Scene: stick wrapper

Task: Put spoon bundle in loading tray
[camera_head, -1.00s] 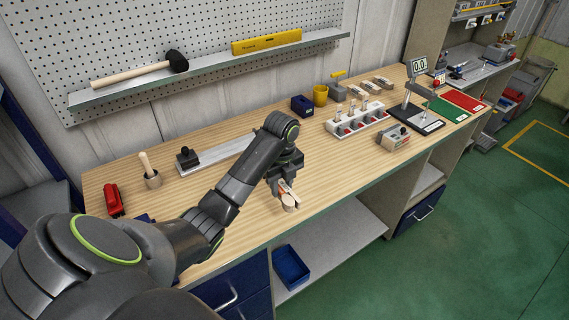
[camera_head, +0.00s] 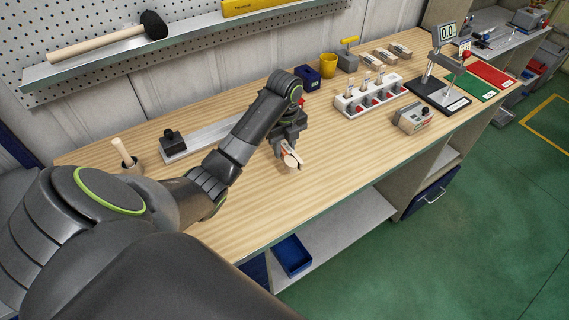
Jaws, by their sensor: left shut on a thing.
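My left gripper (camera_head: 287,145) is shut on a pale wooden spoon bundle (camera_head: 291,161) with a reddish band. It holds the bundle over the front middle of the wooden bench (camera_head: 330,160). The fingers partly hide the bundle, and I cannot tell its exact height above the top. Several similar pale wooden bundles (camera_head: 385,56) lie at the back of the bench. I cannot tell for sure which thing is the loading tray. A white slotted tray (camera_head: 348,107) with red parts stands to the right of the gripper, apart from it. My right gripper is not in view.
A grey flat rail with a black block (camera_head: 172,140) lies behind my arm. A blue block (camera_head: 307,77), yellow cup (camera_head: 328,65), grey box (camera_head: 412,118) and scale stand (camera_head: 446,75) stand further right. The bench top between gripper and white tray is clear.

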